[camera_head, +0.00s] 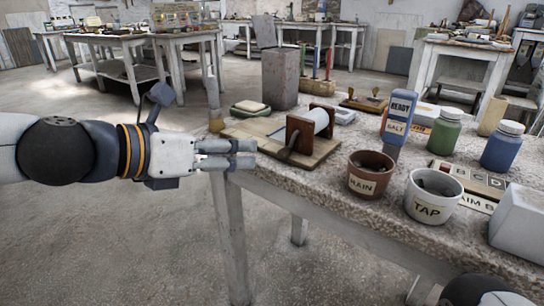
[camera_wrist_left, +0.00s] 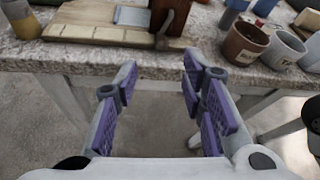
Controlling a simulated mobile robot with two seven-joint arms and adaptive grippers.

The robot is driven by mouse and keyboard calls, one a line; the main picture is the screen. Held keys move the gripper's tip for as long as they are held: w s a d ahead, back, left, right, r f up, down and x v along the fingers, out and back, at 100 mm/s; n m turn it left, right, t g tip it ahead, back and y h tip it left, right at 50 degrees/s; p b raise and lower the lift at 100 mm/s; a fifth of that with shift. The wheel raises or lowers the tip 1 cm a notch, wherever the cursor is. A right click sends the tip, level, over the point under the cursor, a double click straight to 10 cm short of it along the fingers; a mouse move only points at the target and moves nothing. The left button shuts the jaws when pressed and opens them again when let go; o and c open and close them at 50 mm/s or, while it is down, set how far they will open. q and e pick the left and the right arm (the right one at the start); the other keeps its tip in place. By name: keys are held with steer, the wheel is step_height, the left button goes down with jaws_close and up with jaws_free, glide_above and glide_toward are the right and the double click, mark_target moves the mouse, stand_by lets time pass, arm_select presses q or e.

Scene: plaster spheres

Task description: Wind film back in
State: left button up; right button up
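A wooden winder board (camera_head: 262,137) lies at the table's left front corner. Two brown uprights on it hold a pale roll (camera_head: 316,118), which looks like the film, and a dark crank (camera_head: 289,147) hangs at the front. My left gripper (camera_head: 249,154) is empty, beside the table's front left corner, apart from the crank. In the wrist view its fingers (camera_wrist_left: 160,68) are spread, short of the table edge.
A brown pot (camera_head: 371,181) and a white pot (camera_head: 431,205) stand near the front edge, right of the winder. A grey block (camera_head: 280,78) and soap-like dish (camera_head: 250,107) are behind the board. Floor left of the table is free.

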mark_target(280, 154)
arm_select(q)
steer(key=b+x, duration=0.1)
steer(key=x, duration=0.9)
steer(key=shift+d+f+b, duration=0.2)
steer(key=shift+b, duration=0.15)
jaws_close()
